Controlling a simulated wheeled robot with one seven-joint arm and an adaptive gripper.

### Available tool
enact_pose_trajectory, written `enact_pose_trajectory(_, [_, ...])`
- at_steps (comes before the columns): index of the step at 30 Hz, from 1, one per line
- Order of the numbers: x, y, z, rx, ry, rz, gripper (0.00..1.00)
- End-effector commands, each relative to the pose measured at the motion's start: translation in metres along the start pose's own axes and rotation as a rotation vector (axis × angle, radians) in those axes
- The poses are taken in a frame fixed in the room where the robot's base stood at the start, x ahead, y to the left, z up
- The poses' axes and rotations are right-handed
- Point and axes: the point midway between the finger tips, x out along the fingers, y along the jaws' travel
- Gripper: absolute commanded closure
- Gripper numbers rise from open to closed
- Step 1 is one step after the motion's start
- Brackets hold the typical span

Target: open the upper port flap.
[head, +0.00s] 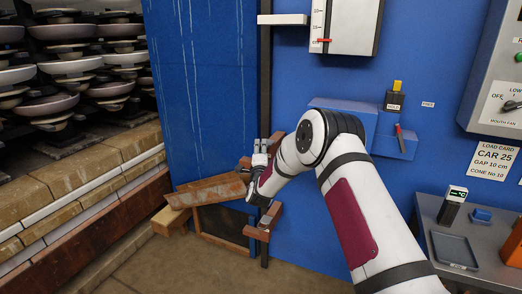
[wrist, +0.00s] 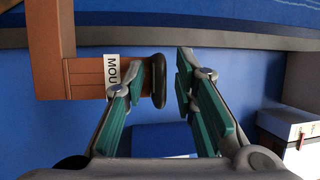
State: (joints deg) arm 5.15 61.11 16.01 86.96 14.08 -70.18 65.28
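My gripper (head: 258,168) is at the black vertical post on the blue wall in the head view, beside a reddish-brown piece (head: 276,138). In the wrist view my gripper (wrist: 160,68) has its two green-padded fingers apart. A black rounded knob (wrist: 159,82) shows between the fingertips, on the end of a brown block (wrist: 85,78) with a white label (wrist: 111,72) reading "MOU". A gap shows between the knob and the right finger; contact with the left finger cannot be told. Which part is the upper port flap is unclear; my arm hides much there.
A rusty slab (head: 208,190) lies tilted left of my gripper, above a dark framed opening (head: 222,226). Stacked insulators on brick blocks (head: 75,185) stand at the left. A grey table (head: 487,240) with small items is at the right. Bare floor lies in front.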

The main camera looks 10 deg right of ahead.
Motion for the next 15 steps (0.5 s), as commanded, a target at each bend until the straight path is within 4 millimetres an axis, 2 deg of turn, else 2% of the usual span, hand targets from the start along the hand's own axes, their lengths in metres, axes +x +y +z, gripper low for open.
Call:
enact_pose_trajectory(1, [-0.0001, -0.0001, 0.0000, 0.000, 0.000, 0.000, 0.90])
enact_pose_trajectory(3, [-0.0001, -0.0001, 0.0000, 0.000, 0.000, 0.000, 1.00])
enact_pose_trajectory(15, [0.0005, -0.0045, -0.0003, 0.008, 0.000, 0.014, 1.00])
